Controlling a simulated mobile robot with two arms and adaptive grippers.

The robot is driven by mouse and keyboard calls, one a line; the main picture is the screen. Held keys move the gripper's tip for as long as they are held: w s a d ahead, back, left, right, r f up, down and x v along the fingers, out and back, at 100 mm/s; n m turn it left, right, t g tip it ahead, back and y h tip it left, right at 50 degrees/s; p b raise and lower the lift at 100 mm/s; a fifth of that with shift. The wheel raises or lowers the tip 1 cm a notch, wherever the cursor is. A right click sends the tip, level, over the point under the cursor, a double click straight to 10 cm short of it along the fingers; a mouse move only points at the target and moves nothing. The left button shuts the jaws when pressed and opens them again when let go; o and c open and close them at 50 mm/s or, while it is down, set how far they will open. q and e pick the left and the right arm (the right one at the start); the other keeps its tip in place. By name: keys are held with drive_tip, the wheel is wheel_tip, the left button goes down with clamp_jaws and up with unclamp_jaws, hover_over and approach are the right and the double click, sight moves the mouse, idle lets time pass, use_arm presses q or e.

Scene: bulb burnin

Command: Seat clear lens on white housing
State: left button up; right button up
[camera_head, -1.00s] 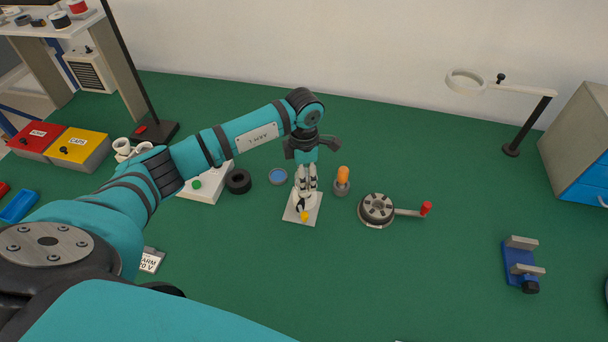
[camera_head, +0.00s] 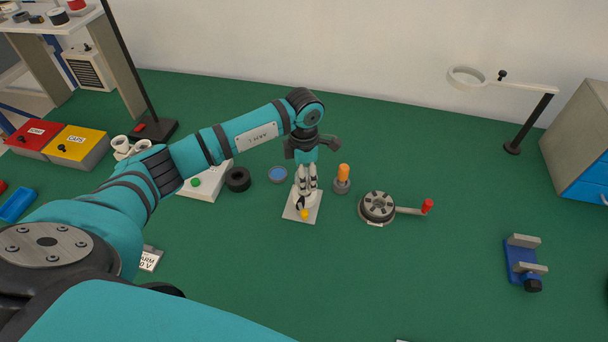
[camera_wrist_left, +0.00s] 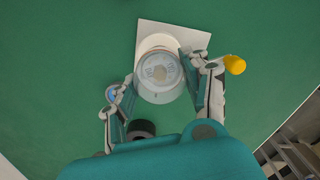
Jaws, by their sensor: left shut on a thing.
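My left gripper (camera_head: 304,196) points straight down over a white square plate (camera_head: 291,212). In the left wrist view the left gripper (camera_wrist_left: 160,88) is shut on the round clear lens (camera_wrist_left: 160,88), one finger on each side. The white housing (camera_wrist_left: 158,40) shows as a pale round rim just past the lens and through it, on the plate (camera_wrist_left: 196,38). I cannot tell whether the lens touches the housing. My right gripper is out of view.
An orange-topped piece in a grey holder (camera_head: 342,184) stands close right of the gripper. A round grey fixture (camera_head: 377,207) with a red-knobbed handle is farther right. A blue-centred dish (camera_head: 278,174) and a black ring (camera_head: 238,179) lie left. The green front middle is clear.

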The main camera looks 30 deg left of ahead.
use_arm(q)
drive_tip(key=shift+s+f, duration=0.1)
drive_tip(key=o, duration=0.8)
drive_tip(key=shift+o, duration=0.2)
wheel_tip(320, 180, up, 12)
idle(0.5)
